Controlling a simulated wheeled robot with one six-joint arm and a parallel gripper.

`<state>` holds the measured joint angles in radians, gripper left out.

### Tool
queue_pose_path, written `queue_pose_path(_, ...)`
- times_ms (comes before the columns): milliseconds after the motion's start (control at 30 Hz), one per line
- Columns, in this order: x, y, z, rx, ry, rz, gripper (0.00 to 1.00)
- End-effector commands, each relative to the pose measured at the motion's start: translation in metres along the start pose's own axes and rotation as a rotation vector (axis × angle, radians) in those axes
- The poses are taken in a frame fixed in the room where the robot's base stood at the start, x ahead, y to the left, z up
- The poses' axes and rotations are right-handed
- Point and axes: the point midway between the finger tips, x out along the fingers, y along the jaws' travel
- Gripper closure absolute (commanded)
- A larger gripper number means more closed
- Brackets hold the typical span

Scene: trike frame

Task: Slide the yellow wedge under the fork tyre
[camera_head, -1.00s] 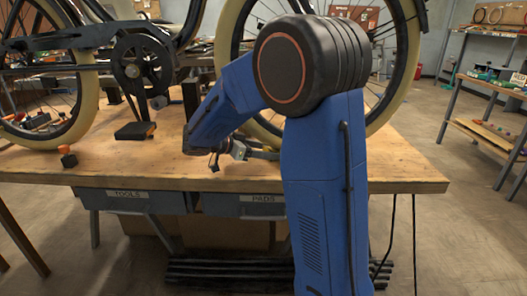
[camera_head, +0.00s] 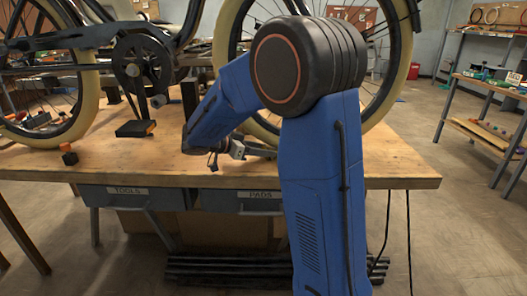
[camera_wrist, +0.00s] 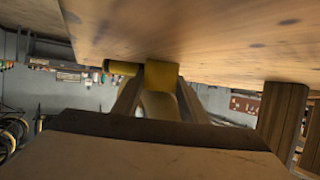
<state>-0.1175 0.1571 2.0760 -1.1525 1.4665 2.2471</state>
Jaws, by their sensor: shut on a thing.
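The yellow wedge (camera_wrist: 161,75) is between the two fingers of my gripper (camera_wrist: 160,98) in the wrist view, close to the wooden bench top (camera_wrist: 210,35), which fills the upper part of that picture. My gripper is shut on it. In the head view my gripper (camera_head: 236,150) is low over the front of the bench, and I cannot make out the wedge there. The fork tyre (camera_head: 226,38) is the cream tyre of the right wheel, behind my arm. My arm hides much of its lower part, so the gap between wedge and tyre cannot be judged.
A black pedal-like block (camera_head: 135,129) and a small black and orange piece (camera_head: 69,154) are on the bench to the left. A wooden post (camera_wrist: 283,120) stands at the right in the wrist view. The bench's front right (camera_head: 385,165) is clear.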

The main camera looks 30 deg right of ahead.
Motion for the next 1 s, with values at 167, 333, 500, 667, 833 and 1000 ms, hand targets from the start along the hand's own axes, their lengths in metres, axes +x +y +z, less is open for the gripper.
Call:
queue_pose_path(167, 0.000, 0.000, 0.000, 0.000, 0.000, 0.000, 0.50)
queue_pose_path(333, 0.000, 0.000, 0.000, 0.000, 0.000, 0.000, 0.40)
queue_pose_path(500, -0.001, 0.000, 0.000, 0.000, 0.000, 0.000, 0.40)
queue_pose_path(667, -0.011, 0.000, 0.000, 0.000, 0.000, -0.002, 0.40)
queue_pose_path(833, -0.040, -0.001, 0.000, 0.001, 0.000, -0.004, 0.40)
queue_pose_path(1000, -0.074, -0.001, 0.001, 0.000, -0.001, -0.004, 0.40)
